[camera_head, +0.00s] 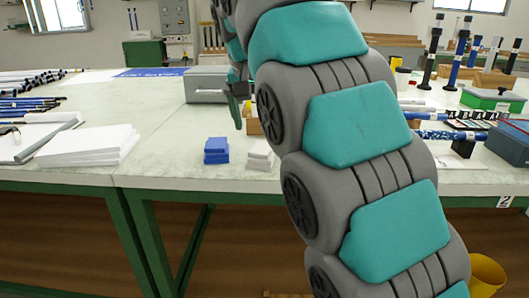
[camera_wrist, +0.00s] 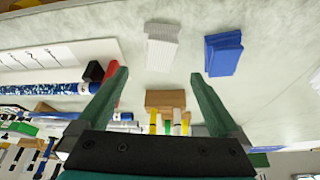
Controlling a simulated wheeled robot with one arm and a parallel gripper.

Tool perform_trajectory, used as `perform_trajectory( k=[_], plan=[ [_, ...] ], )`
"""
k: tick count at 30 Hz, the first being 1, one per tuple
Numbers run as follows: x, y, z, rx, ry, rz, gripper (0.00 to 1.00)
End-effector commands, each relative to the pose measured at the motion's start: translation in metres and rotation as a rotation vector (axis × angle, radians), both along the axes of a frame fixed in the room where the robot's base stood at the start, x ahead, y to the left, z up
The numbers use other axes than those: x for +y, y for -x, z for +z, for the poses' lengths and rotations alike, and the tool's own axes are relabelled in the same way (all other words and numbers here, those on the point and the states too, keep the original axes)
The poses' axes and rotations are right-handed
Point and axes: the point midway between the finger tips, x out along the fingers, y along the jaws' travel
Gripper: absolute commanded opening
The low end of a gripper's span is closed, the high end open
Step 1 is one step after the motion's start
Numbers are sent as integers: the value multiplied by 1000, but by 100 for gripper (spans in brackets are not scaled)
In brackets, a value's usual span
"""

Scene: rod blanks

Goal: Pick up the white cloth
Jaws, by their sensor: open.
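A small folded white stack that looks like the white cloth (camera_head: 260,154) lies on the pale worktop near its front edge. In the wrist view the white cloth (camera_wrist: 161,46) is near the top, just beyond and between my fingertips. My gripper (camera_wrist: 159,76) is open, with both green fingers apart and nothing between them. In the head view my gripper (camera_head: 236,110) hangs above the worktop, behind and a little left of the white cloth. My arm covers the area right of the cloth.
A folded blue stack (camera_head: 216,150) lies close left of the white cloth; it also shows in the wrist view (camera_wrist: 223,53). A larger white stack (camera_head: 88,146) lies further left. A grey box (camera_head: 205,85) stands behind. A wooden block with coloured pens (camera_wrist: 166,99) is near my fingers.

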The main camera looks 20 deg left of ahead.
Motion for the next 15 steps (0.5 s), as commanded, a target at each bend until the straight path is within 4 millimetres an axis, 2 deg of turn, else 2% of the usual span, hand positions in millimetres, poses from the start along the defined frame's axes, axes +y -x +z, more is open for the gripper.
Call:
perform_trajectory(
  k=[6,15],
  plan=[
    [3,-6,-22,0,-1,0,100],
    [2,-10,-41,0,-1,0,100]
  ],
)
